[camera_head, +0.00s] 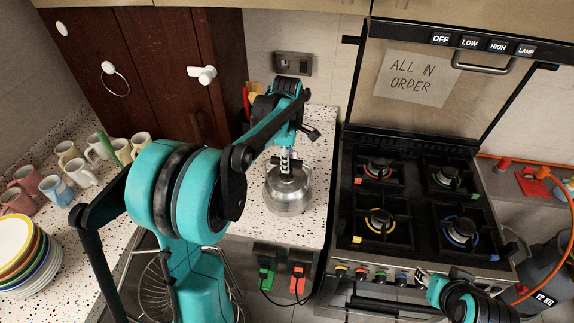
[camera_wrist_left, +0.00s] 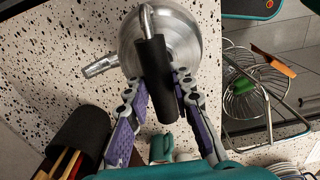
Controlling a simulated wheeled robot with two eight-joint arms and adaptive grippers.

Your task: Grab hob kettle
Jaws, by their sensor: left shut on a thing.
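The hob kettle (camera_head: 287,197) is a shiny metal kettle standing on the speckled counter, left of the stove. My left gripper (camera_head: 286,160) reaches down over it from above and hides part of its top. In the left wrist view the kettle (camera_wrist_left: 187,35) shows its round body, a spout to the left and a black handle (camera_wrist_left: 155,72). There the fingers of my left gripper (camera_wrist_left: 157,88) lie on both sides of the handle, shut on it. My right gripper (camera_head: 424,279) is low at the right, in front of the stove; its jaws are too small to read.
The gas stove (camera_head: 411,205) stands right of the kettle, its burners bare. Several mugs (camera_head: 83,172) and stacked plates (camera_head: 20,250) are at the left. A dark utensil holder (camera_wrist_left: 82,135) is near the gripper. A wire rack (camera_wrist_left: 245,95) lies beyond the counter edge.

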